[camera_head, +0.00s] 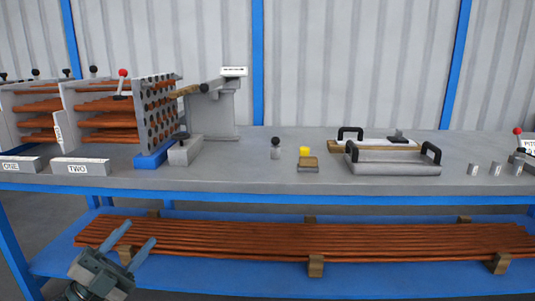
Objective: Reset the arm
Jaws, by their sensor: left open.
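My left gripper (133,239) is at the lower left of the head view. Its two blue-grey fingers are spread apart with nothing between them. It is in front of the workbench, and in the picture it overlaps the left end of the copper-coloured rods (300,240) on the lower shelf. I cannot tell that it touches them. My right gripper is not in view.
The grey bench top (240,170) carries tube-bundle racks with a perforated plate (158,105) at left. A grey tray with black handles (395,162) stands right of centre. Blocks labelled ONE (20,165) and TWO (80,167) line the left front edge.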

